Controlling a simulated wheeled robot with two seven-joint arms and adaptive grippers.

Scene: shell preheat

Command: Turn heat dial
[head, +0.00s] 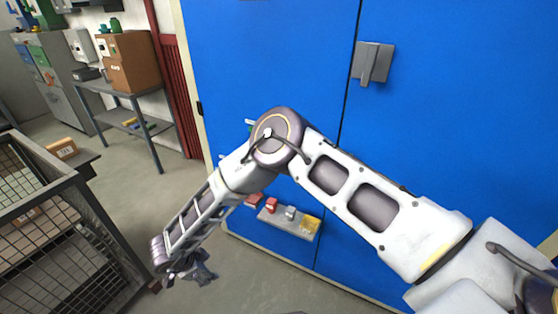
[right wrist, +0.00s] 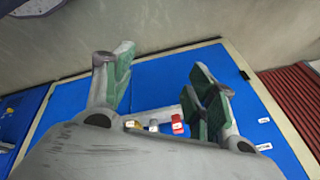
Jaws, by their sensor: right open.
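My right gripper (head: 196,270) hangs at the lower left of the head view, at the end of my right arm. In the right wrist view its two green-padded fingers (right wrist: 163,72) are spread apart with nothing between them. A grey strip (head: 285,224) low on the blue cabinet carries small red (head: 271,205), grey (head: 290,213) and yellow (head: 309,223) parts. In the right wrist view the red (right wrist: 177,123), grey (right wrist: 153,125) and yellow (right wrist: 134,125) parts show beyond the fingers, apart from them. I cannot tell which is the heat dial. My left gripper is out of view.
The blue cabinet (head: 270,55) has a grey latch (head: 372,63). A wire-mesh cart (head: 62,185) stands at the left, near my right gripper. A grey table (head: 150,127) with a brown box (head: 133,62) stands farther back. Open floor lies between cart and cabinet.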

